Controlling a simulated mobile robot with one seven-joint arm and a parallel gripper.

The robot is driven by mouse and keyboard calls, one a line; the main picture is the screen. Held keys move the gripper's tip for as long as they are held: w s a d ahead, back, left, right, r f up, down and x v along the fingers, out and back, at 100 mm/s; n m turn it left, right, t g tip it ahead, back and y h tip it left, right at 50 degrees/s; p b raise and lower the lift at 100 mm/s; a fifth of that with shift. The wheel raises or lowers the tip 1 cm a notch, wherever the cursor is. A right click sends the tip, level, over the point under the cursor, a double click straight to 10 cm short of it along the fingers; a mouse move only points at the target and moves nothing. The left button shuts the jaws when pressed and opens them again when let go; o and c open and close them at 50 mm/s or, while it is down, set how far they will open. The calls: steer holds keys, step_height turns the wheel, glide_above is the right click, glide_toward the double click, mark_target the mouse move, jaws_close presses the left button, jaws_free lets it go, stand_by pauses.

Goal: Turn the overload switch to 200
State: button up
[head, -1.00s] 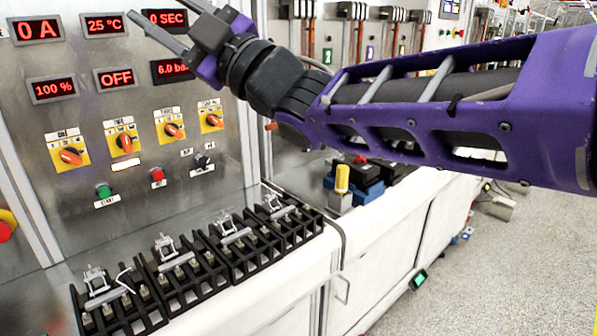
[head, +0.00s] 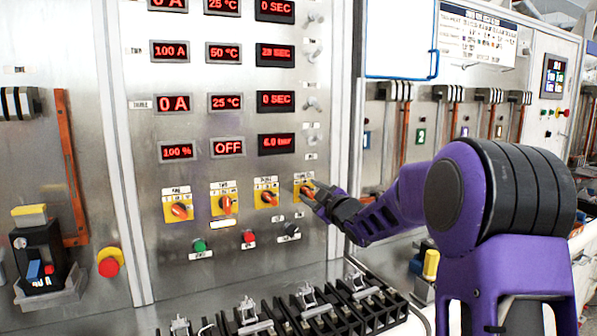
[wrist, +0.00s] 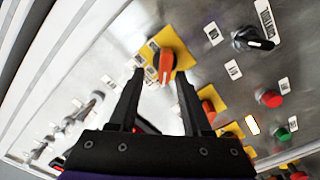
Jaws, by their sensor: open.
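Several orange rotary switches on yellow plates form a row on the steel panel; their labels are too small to read. My gripper (head: 314,199) is at the rightmost switch (head: 301,187), partly covering it. In the wrist view, this orange-and-black knob (wrist: 166,66) lies just beyond and between the open fingertips (wrist: 160,76). The fingers straddle it, with bare gaps on both sides; contact cannot be told. Which number the knob points to is not readable.
Below the switches are a green button (head: 199,246), a red button (head: 248,237) and a black selector (head: 291,230). Red displays (head: 228,147) fill the panel above. Black terminal blocks (head: 325,310) stand on the bench below. A red emergency stop (head: 109,266) is at left.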

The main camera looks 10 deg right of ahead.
steer(key=shift+w+d+f, duration=0.25)
steer(key=shift+w+f, duration=0.4)
steer(key=shift+s+a+r, duration=0.1)
steer(key=shift+s+r, duration=0.05)
steer(key=shift+s, duration=0.05)
jaws_close()
steer(key=shift+a, duration=0.1)
